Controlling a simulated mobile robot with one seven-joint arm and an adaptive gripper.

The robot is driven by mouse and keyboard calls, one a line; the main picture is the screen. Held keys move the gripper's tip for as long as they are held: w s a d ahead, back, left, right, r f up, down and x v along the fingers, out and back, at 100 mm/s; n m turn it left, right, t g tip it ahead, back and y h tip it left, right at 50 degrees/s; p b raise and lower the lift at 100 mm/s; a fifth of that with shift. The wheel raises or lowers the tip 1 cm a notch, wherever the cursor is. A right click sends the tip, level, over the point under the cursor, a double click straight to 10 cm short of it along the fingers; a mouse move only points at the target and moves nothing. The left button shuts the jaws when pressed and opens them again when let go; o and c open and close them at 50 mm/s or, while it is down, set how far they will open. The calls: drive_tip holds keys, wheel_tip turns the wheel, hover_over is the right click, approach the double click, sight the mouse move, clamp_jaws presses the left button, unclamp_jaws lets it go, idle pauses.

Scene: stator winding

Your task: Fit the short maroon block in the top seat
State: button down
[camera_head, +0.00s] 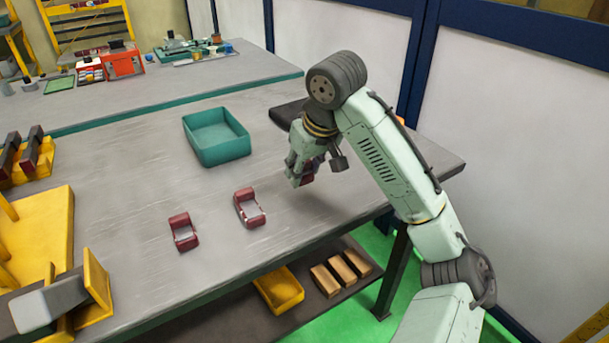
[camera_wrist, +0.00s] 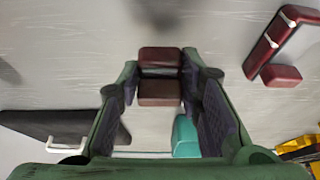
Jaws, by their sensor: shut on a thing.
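My gripper (camera_head: 300,178) is above the table on the right side of the head view, pointing down. It is shut on a maroon block, which shows between the fingers in the wrist view (camera_wrist: 160,58) with a darker brown face below. In the head view only a small maroon part of the block (camera_head: 309,172) shows behind the fingers. Two maroon U-shaped pieces lie on the table, one at centre (camera_head: 249,208) and one further left (camera_head: 183,232). Maroon parts also show at right in the wrist view (camera_wrist: 285,38). I cannot tell which place is the top seat.
A teal bin (camera_head: 218,138) stands behind the maroon pieces. Yellow fixtures (camera_head: 40,230) stand at the left, one with dark maroon bars (camera_head: 32,150). A dark flat pad or tray (camera_head: 285,114) lies behind my arm. The table between bin and pieces is clear.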

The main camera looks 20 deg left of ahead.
drive_tip(key=shift+f, duration=1.1)
drive_tip(key=shift+f, duration=0.2)
drive_tip(key=c, duration=1.1)
unclamp_jaws()
drive_tip(key=v, duration=1.2)
drive_tip(key=shift+r+b, duration=0.2)
drive_tip(key=shift+b, duration=0.15)
